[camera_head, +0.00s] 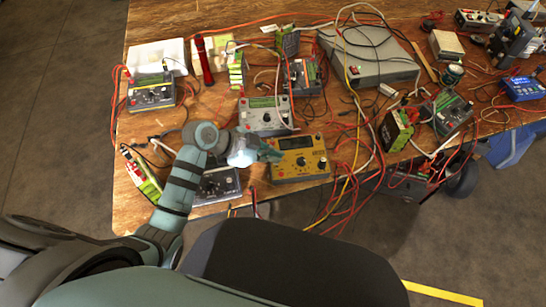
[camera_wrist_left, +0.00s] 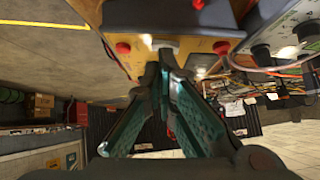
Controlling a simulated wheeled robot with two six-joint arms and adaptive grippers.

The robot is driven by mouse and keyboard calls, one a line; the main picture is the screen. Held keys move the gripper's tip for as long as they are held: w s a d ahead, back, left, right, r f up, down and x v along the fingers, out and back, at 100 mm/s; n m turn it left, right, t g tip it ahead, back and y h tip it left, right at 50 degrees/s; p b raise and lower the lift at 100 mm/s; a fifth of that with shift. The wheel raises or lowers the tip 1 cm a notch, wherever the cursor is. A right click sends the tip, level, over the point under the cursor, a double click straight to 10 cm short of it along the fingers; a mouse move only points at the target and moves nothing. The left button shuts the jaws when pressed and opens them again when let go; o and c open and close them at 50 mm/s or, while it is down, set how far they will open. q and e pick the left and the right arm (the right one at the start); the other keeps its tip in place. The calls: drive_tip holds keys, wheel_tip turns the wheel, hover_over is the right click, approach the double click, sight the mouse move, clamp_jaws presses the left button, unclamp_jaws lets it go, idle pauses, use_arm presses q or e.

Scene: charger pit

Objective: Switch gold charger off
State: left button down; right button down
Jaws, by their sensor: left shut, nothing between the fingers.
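The gold charger (camera_head: 300,168) lies near the front edge of the wooden bench. It has a small display and a dark knob on its face. My left gripper (camera_head: 270,152) is shut and empty at the charger's left side, partly over its upper left corner. In the left wrist view the gold charger (camera_wrist_left: 135,16) fills the top, with red parts on both sides of a small pale piece. The shut fingertips of my left gripper (camera_wrist_left: 165,58) are just below that pale piece; I cannot tell whether they touch. My right gripper is not in view.
A silver charger (camera_head: 262,112) stands behind the gold one. A dark charger (camera_head: 220,184) lies partly under my left arm. Red and yellow cables (camera_head: 350,165) crowd the right side. A large grey box (camera_head: 370,60) stands at the back.

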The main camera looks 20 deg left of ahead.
use_arm(q)
drive_tip(key=shift+w+a, duration=0.2)
drive_tip(key=shift+w, duration=0.25)
drive_tip(key=shift+r, duration=0.1)
wheel_tip(320, 180, up, 5)
drive_tip(key=p, duration=0.5)
drive_tip(key=shift+s+f, duration=0.1)
drive_tip(key=shift+f, duration=0.1)
drive_tip(key=v, duration=0.9)
drive_tip(key=shift+a, duration=0.3)
